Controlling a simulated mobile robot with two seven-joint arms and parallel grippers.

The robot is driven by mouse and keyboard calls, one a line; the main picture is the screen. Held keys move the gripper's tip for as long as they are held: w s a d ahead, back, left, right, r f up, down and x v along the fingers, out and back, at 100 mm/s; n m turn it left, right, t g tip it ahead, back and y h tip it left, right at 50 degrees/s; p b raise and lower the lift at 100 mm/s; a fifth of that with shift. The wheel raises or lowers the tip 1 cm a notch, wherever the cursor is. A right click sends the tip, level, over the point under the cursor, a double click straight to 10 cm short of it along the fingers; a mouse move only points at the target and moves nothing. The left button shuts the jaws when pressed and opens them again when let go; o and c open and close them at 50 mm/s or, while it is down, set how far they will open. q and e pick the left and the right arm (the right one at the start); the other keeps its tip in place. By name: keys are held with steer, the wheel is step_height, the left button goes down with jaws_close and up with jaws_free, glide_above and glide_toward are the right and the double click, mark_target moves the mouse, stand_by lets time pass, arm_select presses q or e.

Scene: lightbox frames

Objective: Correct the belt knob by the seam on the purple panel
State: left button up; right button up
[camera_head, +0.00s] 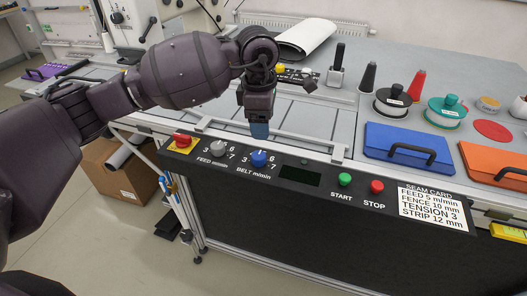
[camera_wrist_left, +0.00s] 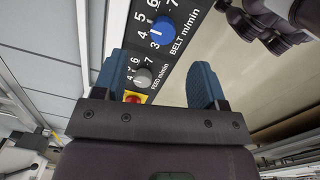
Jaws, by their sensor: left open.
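The blue belt knob (camera_head: 258,158) sits on the dark control panel, with a numbered dial and "BELT m/min" beside it. It also shows in the left wrist view (camera_wrist_left: 163,30); I cannot tell for certain which number its mark points at. A purple panel (camera_head: 37,76) with a black handle lies at the far left. A white seam card (camera_head: 432,207) reads feed 5 m/min, fence 10 mm, tension 3, strip 12 mm. My left gripper (camera_head: 259,130) points down just above and behind the belt knob, apart from it. Its blue fingers (camera_wrist_left: 158,78) are open and empty. My right gripper is out of view.
The grey feed knob (camera_head: 217,149) and red stop button (camera_head: 182,139) sit left of the belt knob. A dark display (camera_head: 300,175), green start button (camera_head: 345,179) and red stop button (camera_head: 377,186) sit right. Blue (camera_head: 395,145) and orange (camera_head: 490,160) handled panels lie on the table.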

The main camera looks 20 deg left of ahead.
mark_target(258, 155)
arm_select(q)
steer(key=shift+y, duration=0.3)
steer(key=f, duration=0.7)
steer(key=a+f, duration=0.1)
steer(key=f, duration=0.2)
steer(key=shift+s+f+b, duration=0.2)
steer(key=shift+f+b, duration=0.1)
steer(key=shift+f, duration=0.1)
steer(key=c, duration=0.9)
